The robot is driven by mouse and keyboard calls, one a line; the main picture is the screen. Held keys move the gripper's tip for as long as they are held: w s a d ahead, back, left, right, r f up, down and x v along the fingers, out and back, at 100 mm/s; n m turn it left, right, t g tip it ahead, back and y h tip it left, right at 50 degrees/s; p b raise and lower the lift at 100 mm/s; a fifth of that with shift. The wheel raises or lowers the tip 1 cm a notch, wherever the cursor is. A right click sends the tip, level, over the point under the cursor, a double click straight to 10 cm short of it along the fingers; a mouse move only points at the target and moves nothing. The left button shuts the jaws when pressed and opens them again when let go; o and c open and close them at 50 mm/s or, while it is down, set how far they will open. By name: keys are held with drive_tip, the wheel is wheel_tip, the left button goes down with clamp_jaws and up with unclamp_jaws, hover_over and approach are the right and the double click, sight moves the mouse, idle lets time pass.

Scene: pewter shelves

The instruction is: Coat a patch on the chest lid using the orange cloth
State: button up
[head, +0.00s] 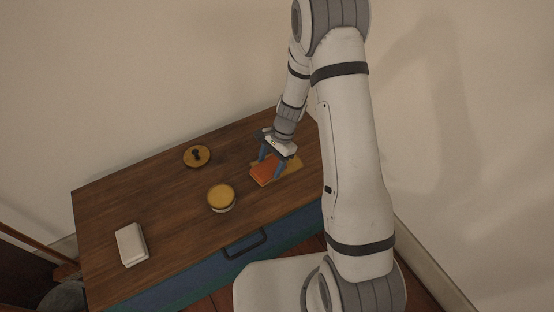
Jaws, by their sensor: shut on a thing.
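The chest lid (165,207) is a brown wooden top seen from above. The orange cloth (264,174) is a small folded pad near the lid's right end. My gripper (272,162) points down with its blue fingers shut on the cloth. The cloth is low over the lid, at the left part of a yellowish-tan patch (290,166). I cannot tell whether it presses on the surface. An open round tin (221,196) with amber content stands left of the cloth. My fingers hide part of the cloth and patch.
A round yellowish disc (197,156) with a dark knob lies at the back of the lid. A white rounded block (131,244) lies at the left front. A black handle (245,243) is on the blue chest front (275,235). Walls stand behind and right.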

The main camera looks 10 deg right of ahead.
sight(259, 170)
drive_tip(key=shift+s+a, duration=0.4)
drive_tip(key=shift+a, duration=0.5)
drive_tip(key=shift+s+a, duration=0.35)
drive_tip(key=shift+a, duration=0.5)
drive_tip(key=shift+d, duration=0.1)
drive_tip(key=shift+w+d+p, duration=0.3)
drive_tip(key=shift+w+d, duration=0.7)
drive_tip(key=shift+d, duration=1.35)
drive_tip(key=shift+w+d+p, duration=0.25)
drive_tip(key=shift+w+d, duration=0.7)
drive_tip(key=shift+d, duration=1.35)
drive_tip(key=shift+w+d+p, duration=0.3)
drive_tip(key=shift+w+d, duration=0.7)
drive_tip(key=shift+d, duration=1.35)
drive_tip(key=shift+r, duration=0.1)
drive_tip(key=shift+r+p, duration=2.1)
drive_tip(key=shift+r, duration=0.85)
drive_tip(key=shift+r+p, duration=1.1)
drive_tip(key=shift+r, duration=0.4)
